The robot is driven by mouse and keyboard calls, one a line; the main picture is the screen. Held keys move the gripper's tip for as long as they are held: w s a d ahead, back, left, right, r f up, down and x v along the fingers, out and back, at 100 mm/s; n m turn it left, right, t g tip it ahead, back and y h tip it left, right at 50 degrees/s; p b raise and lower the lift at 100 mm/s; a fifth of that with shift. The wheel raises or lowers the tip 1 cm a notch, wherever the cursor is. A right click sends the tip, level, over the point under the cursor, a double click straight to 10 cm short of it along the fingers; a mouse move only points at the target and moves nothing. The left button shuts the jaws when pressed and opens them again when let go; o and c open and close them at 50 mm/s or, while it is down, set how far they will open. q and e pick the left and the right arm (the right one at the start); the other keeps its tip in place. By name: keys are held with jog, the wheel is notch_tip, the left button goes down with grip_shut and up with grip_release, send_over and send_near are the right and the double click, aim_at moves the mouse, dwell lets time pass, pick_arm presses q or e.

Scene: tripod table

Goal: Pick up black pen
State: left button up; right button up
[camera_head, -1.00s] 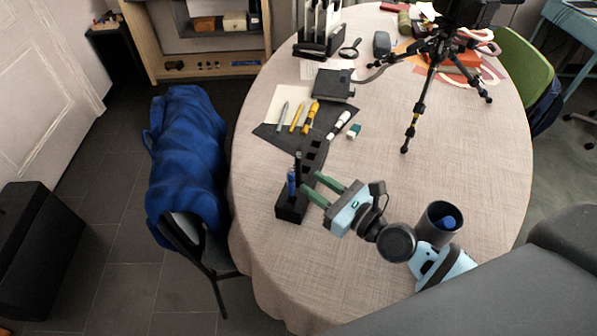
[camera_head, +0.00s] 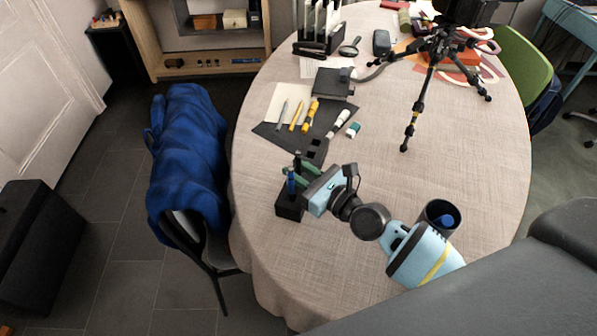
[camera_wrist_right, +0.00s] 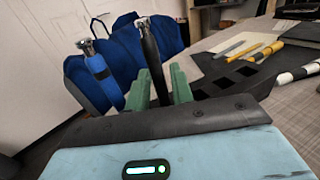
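The black pen (camera_wrist_right: 151,51) stands in the black pen holder (camera_head: 289,207), and its top shows in the head view (camera_head: 297,160). The blue pen (camera_head: 291,183) stands close to it; in the wrist view (camera_wrist_right: 102,72) it is left of my fingers. My right gripper (camera_wrist_right: 160,88) has one green finger on each side of the black pen, and the pen fills the narrow gap between them. The right gripper also shows in the head view (camera_head: 290,172), just above the holder. The pen's lower part is hidden. My left gripper is not in view.
A black mat (camera_head: 270,133) with several pens and markers lies behind the holder. A dark cup (camera_head: 431,212) stands to the right, near my arm. A tripod (camera_head: 420,95) stands farther back. The cloth-covered table (camera_head: 375,165) is clear in the middle.

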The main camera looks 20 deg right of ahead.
aim_at(298, 151)
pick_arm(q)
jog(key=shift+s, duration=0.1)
pick_arm(e)
grip_shut()
notch_tip(298, 151, up, 10)
jog(key=p, duration=0.5)
jog(key=shift+f, duration=0.2)
pick_arm(q)
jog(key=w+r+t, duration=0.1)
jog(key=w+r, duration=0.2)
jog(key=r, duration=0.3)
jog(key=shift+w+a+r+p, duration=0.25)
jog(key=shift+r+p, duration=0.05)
jog(key=shift+p, duration=0.1)
pick_arm(e)
jog(key=shift+r, duration=0.25)
